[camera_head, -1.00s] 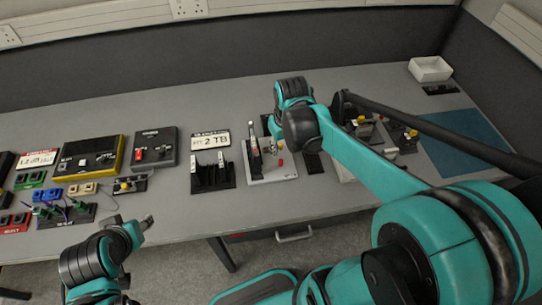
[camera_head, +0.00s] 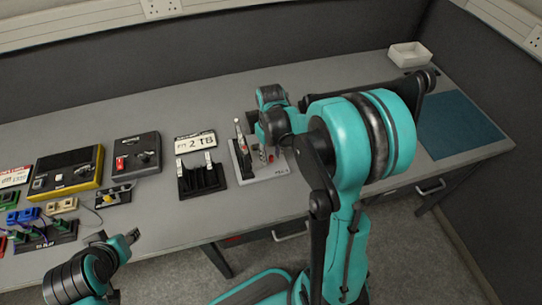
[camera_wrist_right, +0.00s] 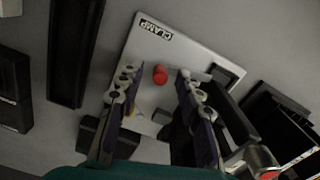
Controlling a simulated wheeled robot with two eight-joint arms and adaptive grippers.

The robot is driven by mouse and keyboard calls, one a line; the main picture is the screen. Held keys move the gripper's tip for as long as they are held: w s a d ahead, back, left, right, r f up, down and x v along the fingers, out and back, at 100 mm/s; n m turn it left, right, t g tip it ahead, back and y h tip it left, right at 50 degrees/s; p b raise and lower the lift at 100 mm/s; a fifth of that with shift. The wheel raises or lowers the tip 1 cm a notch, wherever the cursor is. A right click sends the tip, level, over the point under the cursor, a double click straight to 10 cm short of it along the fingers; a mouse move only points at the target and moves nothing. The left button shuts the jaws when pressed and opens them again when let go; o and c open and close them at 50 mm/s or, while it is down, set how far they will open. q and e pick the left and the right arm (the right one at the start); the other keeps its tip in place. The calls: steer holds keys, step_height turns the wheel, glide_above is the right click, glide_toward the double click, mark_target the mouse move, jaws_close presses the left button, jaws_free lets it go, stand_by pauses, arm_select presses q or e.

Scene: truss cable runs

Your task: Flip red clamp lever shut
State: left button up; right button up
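The light clamp plate (camera_head: 266,173) sits on the bench. An upright pale lever (camera_head: 240,133) stands at its left side on a dark base. A red-capped post (camera_wrist_right: 160,74) on the plate shows between my right fingers in the wrist view. A metallic rod end with a little red (camera_wrist_right: 262,162) shows at that view's lower right; I cannot tell if it is the lever. My right gripper (camera_wrist_right: 158,82) is open above the plate, with no visible grip on anything.
A black slotted holder (camera_head: 202,180) stands left of the clamp plate, with a "2 TB" sign (camera_head: 195,142) behind it. Dark and yellow-edged boxes (camera_head: 67,172) and small connectors lie further left. A blue mat (camera_head: 455,125) and white bin (camera_head: 409,54) are at right.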

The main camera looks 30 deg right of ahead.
jaws_close()
steer(key=shift+s+m, duration=0.2)
steer(key=shift+m, duration=0.5)
steer(key=shift+s+m, duration=0.2)
steer(key=shift+m, duration=0.5)
jaws_free()
